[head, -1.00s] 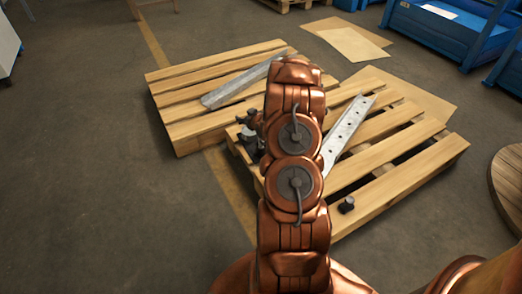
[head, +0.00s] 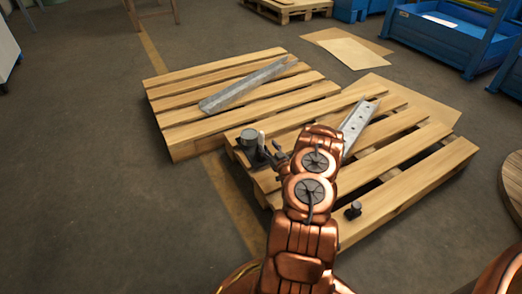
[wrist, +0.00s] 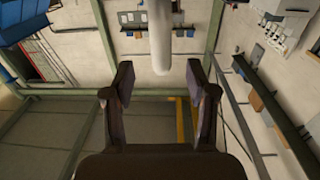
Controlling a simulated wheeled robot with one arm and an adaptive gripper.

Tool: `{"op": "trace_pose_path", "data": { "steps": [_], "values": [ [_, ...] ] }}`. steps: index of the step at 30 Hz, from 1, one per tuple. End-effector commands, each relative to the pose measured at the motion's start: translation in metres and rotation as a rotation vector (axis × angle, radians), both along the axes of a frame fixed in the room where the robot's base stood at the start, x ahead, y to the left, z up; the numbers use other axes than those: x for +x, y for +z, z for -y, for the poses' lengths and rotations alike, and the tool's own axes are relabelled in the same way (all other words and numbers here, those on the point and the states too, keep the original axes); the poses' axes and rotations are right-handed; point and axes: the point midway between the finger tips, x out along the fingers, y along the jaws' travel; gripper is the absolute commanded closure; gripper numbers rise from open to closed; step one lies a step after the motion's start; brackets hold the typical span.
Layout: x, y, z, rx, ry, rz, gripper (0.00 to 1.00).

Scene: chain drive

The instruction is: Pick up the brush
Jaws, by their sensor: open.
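My gripper (wrist: 159,95) is open, with its two dark fingers spread apart in the wrist view. A pale round rod with a rounded end (wrist: 160,42) enters from the top, in line with the gap between the fingers and touching neither. It may be the brush handle, but no bristles show. In the head view, a small pale upright piece (head: 261,138) stands beside a dark round object (head: 249,140) on the near pallet's left corner. My gripper (head: 274,157) is just right of it, partly hidden by my copper arm.
Two wooden pallets stand on the floor; the near one (head: 420,180) carries a perforated metal channel (head: 357,124) and a small dark part (head: 353,210). The far one (head: 180,106) carries another channel (head: 240,86). Blue bins (head: 440,38) stand at the upper right. Floor at left is clear.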

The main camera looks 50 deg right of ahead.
Motion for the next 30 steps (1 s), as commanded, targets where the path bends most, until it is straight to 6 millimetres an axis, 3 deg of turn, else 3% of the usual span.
{"op": "trace_pose_path", "data": {
  "steps": [19,26,30],
  "values": [
    [0.062,-0.006,0.021,-0.002,0.001,0.0,0.43],
    [0.065,-0.005,0.022,0.001,0.0,-0.001,0.43],
    [0.065,-0.005,0.022,0.001,0.0,-0.001,0.55]
  ]
}}
